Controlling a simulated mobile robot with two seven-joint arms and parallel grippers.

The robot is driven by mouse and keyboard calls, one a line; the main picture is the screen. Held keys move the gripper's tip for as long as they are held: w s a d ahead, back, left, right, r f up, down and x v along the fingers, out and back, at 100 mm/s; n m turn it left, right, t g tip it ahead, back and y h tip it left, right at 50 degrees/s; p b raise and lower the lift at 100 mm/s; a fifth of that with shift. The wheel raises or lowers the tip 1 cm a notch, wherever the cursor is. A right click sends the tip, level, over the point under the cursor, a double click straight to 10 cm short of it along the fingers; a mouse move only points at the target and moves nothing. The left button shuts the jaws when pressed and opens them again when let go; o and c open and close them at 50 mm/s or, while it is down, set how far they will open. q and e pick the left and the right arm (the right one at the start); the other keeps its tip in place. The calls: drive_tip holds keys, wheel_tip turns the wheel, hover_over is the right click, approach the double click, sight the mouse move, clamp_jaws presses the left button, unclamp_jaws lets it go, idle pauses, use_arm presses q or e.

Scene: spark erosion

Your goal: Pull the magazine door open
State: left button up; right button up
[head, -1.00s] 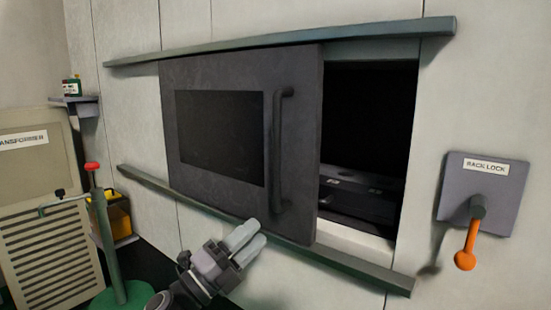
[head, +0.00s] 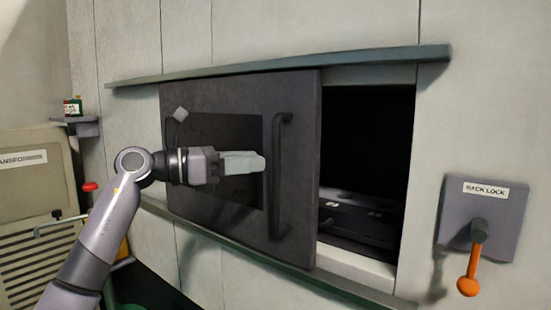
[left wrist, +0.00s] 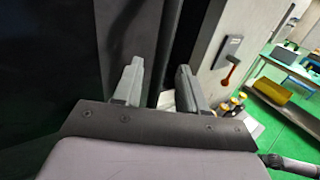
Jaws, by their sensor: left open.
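The magazine door (head: 222,221) is a dark grey sliding panel with a black window, standing partly open, with a dark gap at its right. Its black vertical handle (head: 279,200) is near the door's right edge. My left gripper (head: 258,163) is open and empty in front of the door, its fingertips just left of the handle at mid height. In the left wrist view the two fingers (left wrist: 158,84) stand apart, with a dark upright bar seen beyond and between them. I cannot tell whether they touch the handle. My right gripper is not in view.
Green rails run above (head: 390,56) and below (head: 310,282) the door. A rack lock plate (head: 460,212) with an orange-ended lever (head: 470,275) is on the wall to the right. A transformer cabinet (head: 25,190) and a small shelf (head: 80,127) are at the left.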

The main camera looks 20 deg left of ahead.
use_arm(q)
drive_tip(key=p+x, duration=0.1)
drive_tip(key=x, duration=0.5)
clamp_jaws()
